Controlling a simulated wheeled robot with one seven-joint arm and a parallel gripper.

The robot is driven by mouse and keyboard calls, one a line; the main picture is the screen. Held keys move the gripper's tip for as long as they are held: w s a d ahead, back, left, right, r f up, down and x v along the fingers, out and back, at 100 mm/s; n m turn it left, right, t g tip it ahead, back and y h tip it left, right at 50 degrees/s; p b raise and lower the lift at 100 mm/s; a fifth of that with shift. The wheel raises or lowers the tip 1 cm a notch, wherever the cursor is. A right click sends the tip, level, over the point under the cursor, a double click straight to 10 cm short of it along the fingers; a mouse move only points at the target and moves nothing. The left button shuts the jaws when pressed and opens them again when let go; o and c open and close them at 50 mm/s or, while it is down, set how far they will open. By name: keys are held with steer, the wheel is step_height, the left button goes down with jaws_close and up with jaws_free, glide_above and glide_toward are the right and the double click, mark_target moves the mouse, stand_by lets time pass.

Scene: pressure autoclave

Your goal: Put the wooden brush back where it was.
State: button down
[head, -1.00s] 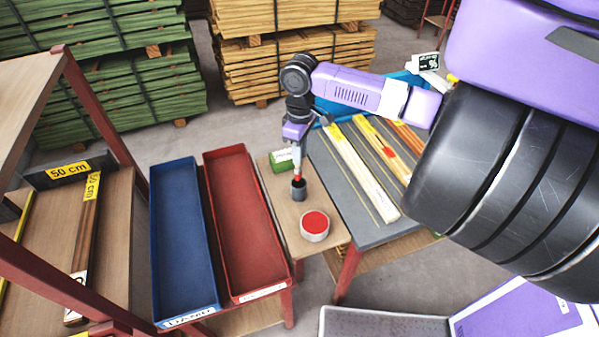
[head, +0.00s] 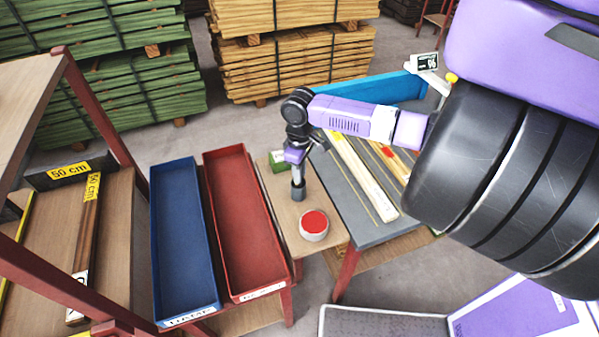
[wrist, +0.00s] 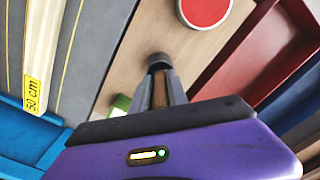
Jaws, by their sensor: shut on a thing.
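My gripper (head: 297,170) points down over the small wooden stand and is shut on the wooden brush. In the wrist view, a brown strip of the brush (wrist: 160,92) shows between the dark fingers (wrist: 161,82); the rest of it is hidden. A small dark cup (head: 298,193) stands on the stand right below the fingertips. It also shows in the wrist view (wrist: 158,60), just past the fingertips. The brush's lower end seems to be at or inside the cup, but I cannot see how deep.
A white tin with a red top (head: 313,224) stands close in front of the cup. A green box (head: 279,161) is behind it. Red (head: 265,288) and blue (head: 190,310) trays lie left. A grey table (head: 385,234) with long boards is right.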

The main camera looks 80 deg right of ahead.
steer(key=c, duration=1.3)
jaws_free()
steer(key=shift+f, duration=0.1)
step_height(320, 180, up, 12)
steer(key=shift+r+b, duration=0.2)
steer(key=shift+b, duration=0.55)
